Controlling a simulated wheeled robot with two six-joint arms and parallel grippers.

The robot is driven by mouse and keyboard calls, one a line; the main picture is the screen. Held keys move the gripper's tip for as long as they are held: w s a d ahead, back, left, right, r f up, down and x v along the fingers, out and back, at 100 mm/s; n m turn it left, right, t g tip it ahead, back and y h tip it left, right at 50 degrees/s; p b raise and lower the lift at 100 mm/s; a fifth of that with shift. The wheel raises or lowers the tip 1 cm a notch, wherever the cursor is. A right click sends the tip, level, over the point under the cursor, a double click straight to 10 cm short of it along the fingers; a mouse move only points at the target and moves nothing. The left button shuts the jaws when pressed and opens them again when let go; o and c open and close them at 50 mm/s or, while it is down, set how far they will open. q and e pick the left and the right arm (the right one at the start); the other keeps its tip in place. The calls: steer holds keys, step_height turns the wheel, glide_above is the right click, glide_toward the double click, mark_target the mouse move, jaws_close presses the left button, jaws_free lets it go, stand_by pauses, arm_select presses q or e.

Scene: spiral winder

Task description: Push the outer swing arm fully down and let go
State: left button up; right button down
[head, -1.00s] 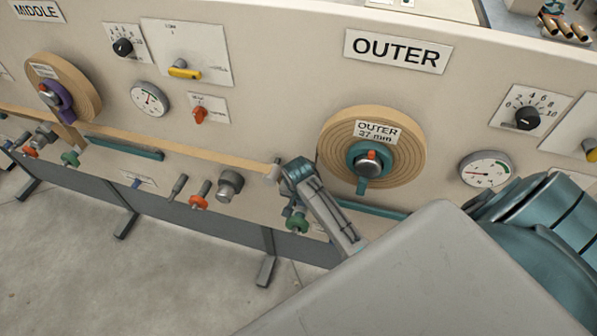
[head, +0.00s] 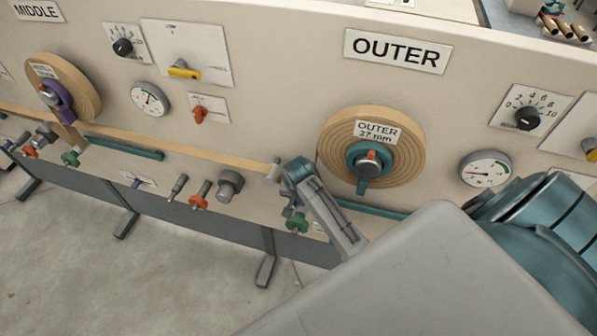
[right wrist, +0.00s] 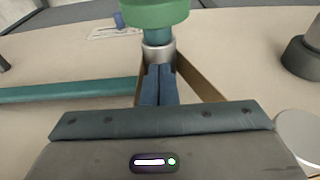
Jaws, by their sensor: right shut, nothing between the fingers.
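A teal bar (head: 372,209) below the outer reel (head: 337,150) looks like the outer swing arm. A green knob (head: 297,222) sits near its left end, behind my arm. My right gripper (head: 291,208) points down over the knob; my own links partly hide it. In the right wrist view the gripper (right wrist: 158,72) is shut and empty, its tips at a silver collar (right wrist: 158,52) on the green knob (right wrist: 155,13). Whether they touch cannot be told. The teal bar (right wrist: 70,92) lies to the left there. My left gripper is out of view.
Brown tape (head: 200,155) runs from the middle reel (head: 85,85) toward my right gripper. An orange knob (head: 198,201) and a grey knob (head: 229,185) stick out left of it. A gauge (head: 485,170) is at the right. The floor in front is clear.

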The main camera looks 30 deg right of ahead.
mark_target(301, 208)
stand_by(0.5)
steer(key=shift+f+b, duration=2.15)
steer(key=shift+f, duration=2.4)
steer(key=shift+r, duration=0.1)
step_height(301, 208, up, 3)
steer(key=p, duration=0.3)
steer(key=shift+r+p, duration=0.1)
steer(key=shift+p, duration=0.3)
steer(key=shift+r+p, duration=0.85)
steer(key=shift+r, duration=0.45)
step_height(301, 208, up, 9)
steer(key=shift+r, duration=0.1)
